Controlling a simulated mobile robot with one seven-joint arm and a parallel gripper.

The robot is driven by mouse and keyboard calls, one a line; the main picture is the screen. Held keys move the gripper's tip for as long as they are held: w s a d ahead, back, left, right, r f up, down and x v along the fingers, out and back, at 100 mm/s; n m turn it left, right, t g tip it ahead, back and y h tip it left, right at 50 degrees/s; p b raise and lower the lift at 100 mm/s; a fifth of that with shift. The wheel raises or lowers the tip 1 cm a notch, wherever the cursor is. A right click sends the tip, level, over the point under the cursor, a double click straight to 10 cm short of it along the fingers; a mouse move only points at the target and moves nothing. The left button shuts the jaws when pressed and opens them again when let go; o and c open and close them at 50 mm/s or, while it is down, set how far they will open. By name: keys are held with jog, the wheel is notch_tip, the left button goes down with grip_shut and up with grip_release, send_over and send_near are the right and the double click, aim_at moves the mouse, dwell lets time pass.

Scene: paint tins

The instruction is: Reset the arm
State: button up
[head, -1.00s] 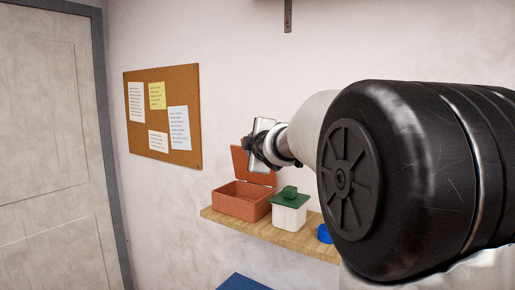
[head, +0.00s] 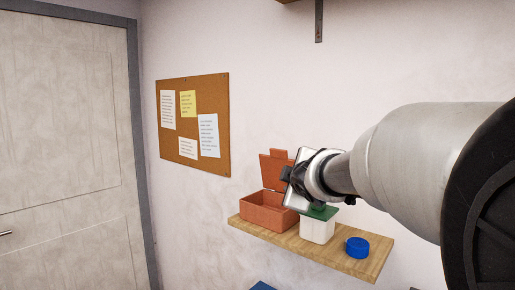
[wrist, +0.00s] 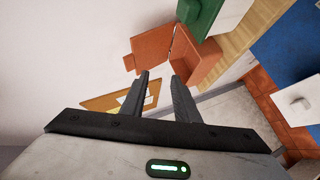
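My gripper shows in the wrist view (wrist: 160,88) with its two fingers apart and nothing between them. In the head view my gripper (head: 288,183) is in front of the wall shelf, near the open lid of the orange-brown box (head: 268,214); its fingers are mostly hidden there by my wrist. My arm reaches in from the right of the head view. The box also shows in the wrist view (wrist: 195,60), beyond the fingertips. I cannot tell whether the gripper touches the lid.
The wooden shelf (head: 372,264) also bears a white container (head: 317,230) with a green lid (head: 322,211) and a blue round object (head: 357,247). A corkboard (head: 193,120) with papers hangs on the wall. A door (head: 65,130) is at the left. Open floor shows in the wrist view.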

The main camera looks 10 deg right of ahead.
jog(key=s+a+f+m+g, duration=0.2)
jog(key=s+a+f+m, duration=0.1)
jog(key=s, duration=0.7)
jog(key=s+a+f+m+g+y, duration=0.1)
jog(key=s+a+f+m+g, duration=0.2)
jog(key=s, duration=0.8)
jog(key=s+a+f+m+g+y, duration=0.1)
jog(key=s+a+f+m+g, duration=0.2)
jog(key=s+f+m, duration=0.3)
jog(key=s+a+f, duration=0.1)
jog(key=s+f, duration=0.2)
jog(key=s, duration=0.1)
jog(key=shift+s+f, duration=0.2)
jog(key=shift+f, duration=0.1)
jog(key=shift+d, duration=0.1)
